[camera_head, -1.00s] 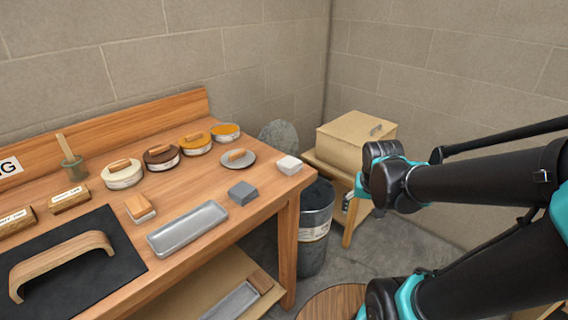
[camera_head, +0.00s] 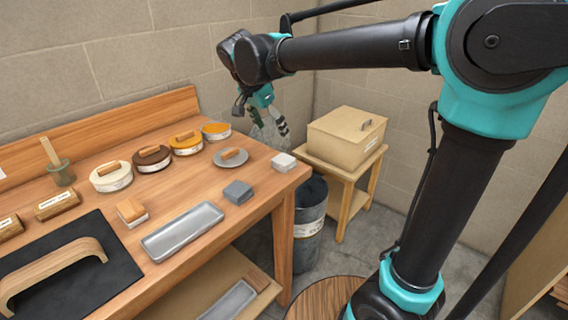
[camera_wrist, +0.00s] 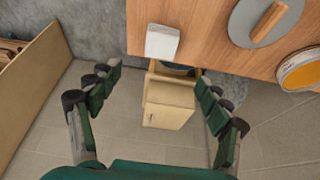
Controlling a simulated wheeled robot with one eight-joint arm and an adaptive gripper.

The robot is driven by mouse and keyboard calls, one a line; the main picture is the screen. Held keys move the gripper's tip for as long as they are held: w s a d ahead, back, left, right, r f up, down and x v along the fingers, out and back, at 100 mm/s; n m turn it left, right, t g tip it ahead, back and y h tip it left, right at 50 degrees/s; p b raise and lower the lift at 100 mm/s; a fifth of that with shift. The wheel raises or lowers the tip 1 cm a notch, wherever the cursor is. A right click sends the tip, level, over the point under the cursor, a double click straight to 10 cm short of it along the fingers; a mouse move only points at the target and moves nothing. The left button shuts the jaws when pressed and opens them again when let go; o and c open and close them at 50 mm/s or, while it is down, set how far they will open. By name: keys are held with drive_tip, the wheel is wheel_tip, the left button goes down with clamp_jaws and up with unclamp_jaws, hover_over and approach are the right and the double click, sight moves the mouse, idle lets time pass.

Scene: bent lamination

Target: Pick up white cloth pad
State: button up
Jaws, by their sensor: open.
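The white cloth pad (camera_head: 283,162) is a small pale block lying flat near the right end of the wooden workbench (camera_head: 262,185). In the wrist view the pad (camera_wrist: 162,41) lies close to the bench edge, ahead of the fingertips and roughly centred between them. My gripper (camera_head: 268,130) is above and behind the right end of the bench, apart from the pad. In the wrist view my gripper (camera_wrist: 157,80) has its two green fingers spread wide with nothing between them.
A grey round lid (camera_head: 230,157) with a wooden handle and a grey block (camera_head: 238,192) are near the pad. A metal tray (camera_head: 182,232) and several round tins stand further left. A dark bin (camera_head: 308,222) and a box on a stand (camera_head: 346,137) are beyond the bench's right end.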

sight(283, 159)
drive_tip(key=x, duration=1.4)
drive_tip(key=shift+s+a+f, duration=0.1)
drive_tip(key=shift+s+a, duration=0.1)
drive_tip(key=c, duration=1.1)
